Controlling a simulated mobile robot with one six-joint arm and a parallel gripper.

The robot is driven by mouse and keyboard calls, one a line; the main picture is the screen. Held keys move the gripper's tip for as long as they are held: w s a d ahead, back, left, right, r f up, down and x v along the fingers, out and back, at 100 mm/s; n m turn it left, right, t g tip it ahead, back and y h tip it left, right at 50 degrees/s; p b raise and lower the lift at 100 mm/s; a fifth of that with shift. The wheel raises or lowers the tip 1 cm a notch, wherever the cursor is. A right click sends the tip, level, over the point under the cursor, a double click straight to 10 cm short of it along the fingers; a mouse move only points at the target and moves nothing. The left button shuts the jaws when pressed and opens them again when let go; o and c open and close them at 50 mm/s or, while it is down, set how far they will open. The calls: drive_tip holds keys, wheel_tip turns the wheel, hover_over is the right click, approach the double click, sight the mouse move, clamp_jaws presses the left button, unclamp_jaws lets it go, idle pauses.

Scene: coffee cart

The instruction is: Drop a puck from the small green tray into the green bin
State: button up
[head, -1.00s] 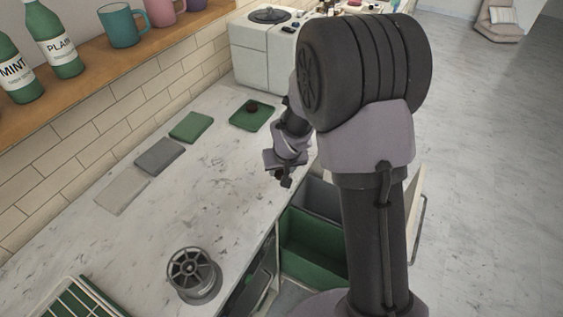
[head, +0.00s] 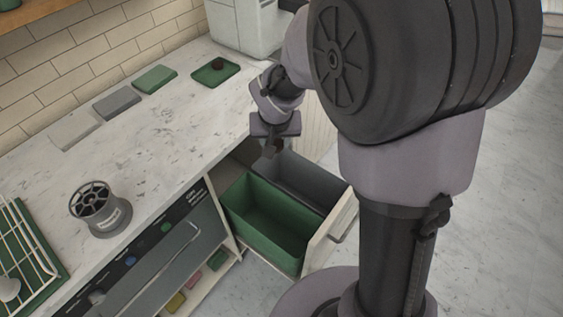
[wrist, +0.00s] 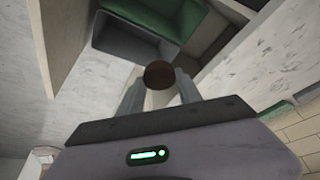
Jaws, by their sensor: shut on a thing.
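My gripper (head: 272,148) is over the pulled-out drawer, near the counter edge. In the wrist view its fingers (wrist: 159,92) are shut on a dark brown puck (wrist: 158,75). The small green tray (head: 204,77) lies on the counter at the back, with another dark puck (head: 218,64) on it. The green bin (head: 262,222) stands open in the drawer, in front of the grey bin. It also shows at the top of the wrist view (wrist: 172,18). The held puck shows only dimly in the head view.
A grey bin (head: 300,180) sits beside the green bin. Flat green (head: 153,79), grey (head: 116,103) and pale (head: 73,130) mats lie along the wall. A grey round holder (head: 100,209) stands on the counter, and a white rack (head: 22,262) is at the left.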

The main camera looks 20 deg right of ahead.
drive_tip(key=shift+w+a+r, duration=0.35)
drive_tip(key=shift+w+a, duration=0.2)
drive_tip(key=shift+w, duration=0.2)
drive_tip(key=shift+d+f+m+b, duration=0.15)
drive_tip(key=shift+f+m+b, duration=0.15)
drive_tip(key=shift+b, duration=0.1)
wheel_tip(320, 180, down, 5)
drive_tip(key=b, duration=0.3)
drive_tip(key=shift+s, duration=0.1)
drive_tip(key=o, duration=1.4)
drive_tip(key=p+v, duration=0.2)
drive_tip(key=v, duration=0.3)
drive_tip(key=p+v, duration=0.2)
drive_tip(key=v, duration=0.4)
drive_tip(key=p+v, duration=0.2)
drive_tip(key=v, duration=0.4)
drive_tip(key=shift+a+r, duration=0.2)
drive_tip(key=shift+a, duration=0.05)
